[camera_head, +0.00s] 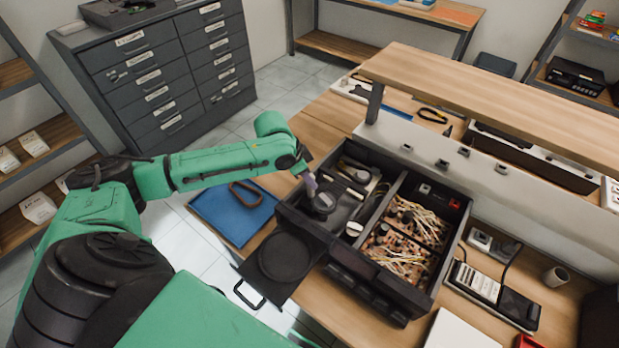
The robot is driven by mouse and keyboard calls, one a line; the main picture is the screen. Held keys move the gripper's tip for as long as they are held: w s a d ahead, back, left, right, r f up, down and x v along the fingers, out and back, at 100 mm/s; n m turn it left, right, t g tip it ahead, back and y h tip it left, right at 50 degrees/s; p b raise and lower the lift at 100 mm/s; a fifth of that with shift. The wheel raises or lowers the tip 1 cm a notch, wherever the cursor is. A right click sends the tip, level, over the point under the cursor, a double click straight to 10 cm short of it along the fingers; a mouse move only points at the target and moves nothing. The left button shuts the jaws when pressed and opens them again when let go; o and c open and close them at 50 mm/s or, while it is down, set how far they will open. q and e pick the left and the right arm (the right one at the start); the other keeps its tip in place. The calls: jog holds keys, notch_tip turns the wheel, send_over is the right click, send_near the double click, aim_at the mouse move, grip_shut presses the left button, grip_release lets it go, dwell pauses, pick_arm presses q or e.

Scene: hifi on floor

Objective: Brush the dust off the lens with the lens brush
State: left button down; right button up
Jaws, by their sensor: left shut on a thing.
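My left arm reaches in from the left over an open black case (440,225) on the wooden bench. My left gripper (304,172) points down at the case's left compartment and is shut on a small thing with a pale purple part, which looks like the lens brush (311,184). Its lower end is close above or touching a dark round piece (323,203), which may be the lens. I cannot tell whether they touch, and any dust is too small to see. My right gripper is not in view.
A blue mat (215,215) with a brown loop (245,194) lies left. A raised wooden shelf (490,95) stands behind the case.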

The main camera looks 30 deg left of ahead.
pick_arm(q)
jog(key=shift+w, duration=0.15)
dwell(0.3)
jog(key=shift+w+d+f, duration=0.1)
jog(key=shift+w, duration=0.6)
jog(key=shift+p, duration=0.3)
jog(key=shift+r+p, duration=0.2)
jog(key=shift+p, duration=0.1)
dwell(0.3)
jog(key=shift+r+p, duration=0.15)
jog(key=shift+p, duration=0.55)
jog(key=shift+s, duration=0.1)
jog(key=shift+f, duration=0.35)
dwell(0.5)
